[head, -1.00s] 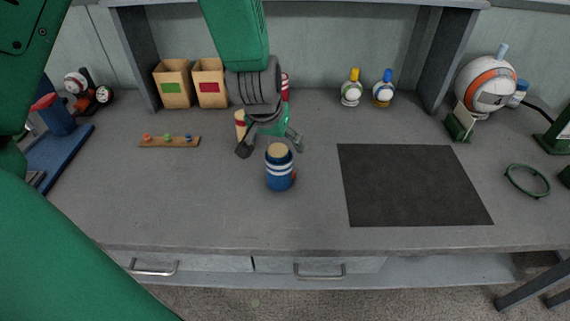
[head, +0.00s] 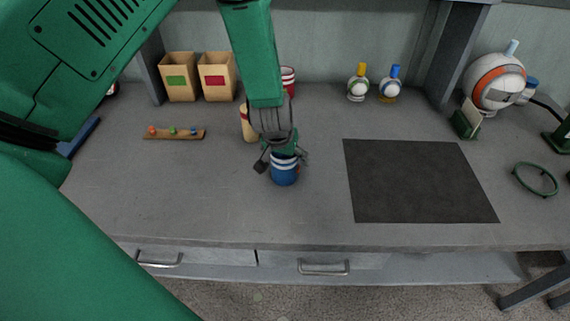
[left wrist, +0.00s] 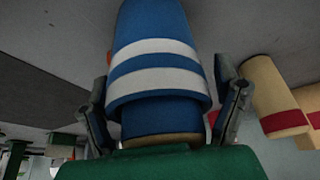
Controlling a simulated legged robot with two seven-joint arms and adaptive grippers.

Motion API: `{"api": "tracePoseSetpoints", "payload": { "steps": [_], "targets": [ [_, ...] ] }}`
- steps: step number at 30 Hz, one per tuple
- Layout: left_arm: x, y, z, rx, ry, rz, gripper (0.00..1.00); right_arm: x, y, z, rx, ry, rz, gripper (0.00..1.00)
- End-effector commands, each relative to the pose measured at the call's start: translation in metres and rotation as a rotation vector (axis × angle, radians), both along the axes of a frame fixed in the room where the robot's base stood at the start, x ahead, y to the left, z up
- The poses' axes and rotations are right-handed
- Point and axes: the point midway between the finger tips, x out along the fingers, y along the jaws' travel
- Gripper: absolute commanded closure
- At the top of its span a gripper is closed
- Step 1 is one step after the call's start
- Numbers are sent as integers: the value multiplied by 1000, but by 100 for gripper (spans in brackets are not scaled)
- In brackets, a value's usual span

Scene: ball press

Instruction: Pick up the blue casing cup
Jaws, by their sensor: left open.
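The blue casing cup (head: 285,174), with two white bands, stands on the grey bench just left of the dark mat. My left gripper (head: 282,160) is over it from above, with its fingers spread on either side of the cup's upper part. In the left wrist view the blue casing cup (left wrist: 157,62) fills the space between the two fingers (left wrist: 165,112). The fingers look open, close beside its walls; I cannot tell whether they touch. The gripper hides the cup's top in the head view. My right gripper is out of view.
A cream cylinder (head: 249,124) and a red-and-white striped cup (head: 288,80) stand behind my gripper. A small wooden strip (head: 174,134) with coloured pegs lies to the left. A dark mat (head: 418,181) lies to the right. The bench front is clear.

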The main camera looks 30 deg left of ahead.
Motion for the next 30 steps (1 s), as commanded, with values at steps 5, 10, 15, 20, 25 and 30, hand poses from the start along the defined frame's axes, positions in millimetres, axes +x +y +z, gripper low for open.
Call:
{"api": "tracePoseSetpoints", "payload": {
  "steps": [5, 10, 15, 20, 25, 30],
  "targets": [
    [0, 0, 0, 0, 0, 0, 34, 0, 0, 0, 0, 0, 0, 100],
    [0, 0, 0, 0, 1, -1, 68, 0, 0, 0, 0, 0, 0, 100],
    [0, 0, -1, 0, 3, -1, 73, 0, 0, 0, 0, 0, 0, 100],
    [0, -1, -1, 0, 3, -1, 73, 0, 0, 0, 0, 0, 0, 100],
    [0, -1, 7, -1, 2, -2, 73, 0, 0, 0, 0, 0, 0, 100],
    [1, 0, 39, 2, -4, -3, 73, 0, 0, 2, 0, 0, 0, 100]
  ]
}}
